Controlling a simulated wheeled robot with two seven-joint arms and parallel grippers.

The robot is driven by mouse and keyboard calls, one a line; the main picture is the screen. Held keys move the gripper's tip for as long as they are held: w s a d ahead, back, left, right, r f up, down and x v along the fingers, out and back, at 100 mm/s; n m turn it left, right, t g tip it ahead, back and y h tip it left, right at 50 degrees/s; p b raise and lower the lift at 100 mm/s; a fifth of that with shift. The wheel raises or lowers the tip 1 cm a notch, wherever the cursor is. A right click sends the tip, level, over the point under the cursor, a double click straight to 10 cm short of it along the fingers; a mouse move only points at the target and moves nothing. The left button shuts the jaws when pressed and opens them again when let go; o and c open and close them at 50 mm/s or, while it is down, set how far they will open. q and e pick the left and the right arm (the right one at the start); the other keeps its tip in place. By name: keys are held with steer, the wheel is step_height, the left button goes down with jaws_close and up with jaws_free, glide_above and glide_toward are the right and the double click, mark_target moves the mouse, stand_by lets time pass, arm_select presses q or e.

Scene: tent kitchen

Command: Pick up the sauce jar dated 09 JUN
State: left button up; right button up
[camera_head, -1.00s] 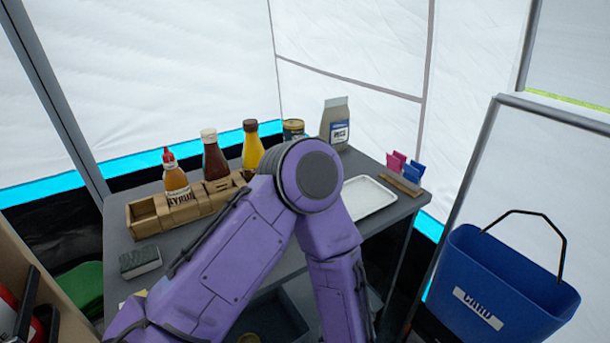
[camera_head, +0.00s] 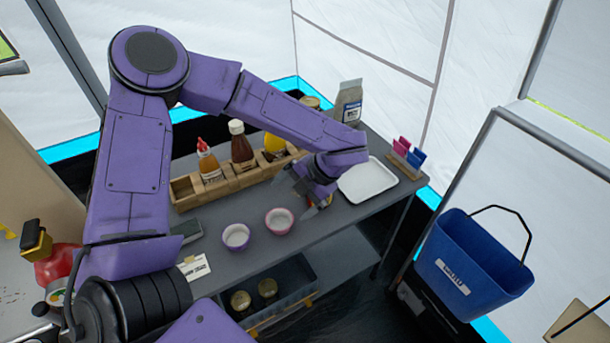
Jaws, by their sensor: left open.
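Two small jars with gold lids, one (camera_head: 240,300) on the left and one (camera_head: 267,288) on the right, stand in a dark crate (camera_head: 303,268) on the shelf under the table. Another gold-topped jar (camera_head: 310,102) stands at the back of the table, mostly hidden behind my left arm. No date can be read on any of them. My left gripper (camera_head: 308,203) is open, pointing down over the table top between the pink-rimmed bowl and the white tray. A small yellowish thing shows beside its fingers, too hidden to identify. My right gripper is out of view.
A wooden rack (camera_head: 187,193) holds a syrup bottle (camera_head: 208,163), a brown bottle (camera_head: 241,148) and a yellow bottle (camera_head: 274,145). Two bowls (camera_head: 236,236) (camera_head: 279,221), a white tray (camera_head: 366,182) and a carton (camera_head: 348,102) stand on the table. A blue bin (camera_head: 475,265) hangs right.

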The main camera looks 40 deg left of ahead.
arm_select(q)
steer(key=w+r+n+t+h+p, duration=0.1)
steer(key=w+r+h, duration=0.1)
steer(key=w, duration=0.1)
steer(key=w+r+n+t+h, duration=0.1)
steer(key=w+r+n, duration=0.1)
steer(key=w, duration=0.2)
steer(key=w+r+n+h+p, duration=0.1)
steer(key=w+r+n+h, duration=0.1)
steer(key=w+r, duration=0.1)
steer(key=shift+w+d+t+h+p, duration=0.1)
steer(key=shift+w+t+h+p, duration=0.05)
steer(key=shift+t+h+p, duration=0.2)
steer(key=shift+w+f+n, duration=0.2)
steer(key=shift+f+n, duration=0.1)
steer(key=f+p, duration=0.3)
steer(key=f, duration=0.6)
steer(key=shift+a+f, duration=0.1)
steer(key=shift+a, duration=0.1)
steer(key=shift+f, duration=0.25)
steer(key=shift+w+r, duration=0.1)
steer(key=c, duration=1.5)
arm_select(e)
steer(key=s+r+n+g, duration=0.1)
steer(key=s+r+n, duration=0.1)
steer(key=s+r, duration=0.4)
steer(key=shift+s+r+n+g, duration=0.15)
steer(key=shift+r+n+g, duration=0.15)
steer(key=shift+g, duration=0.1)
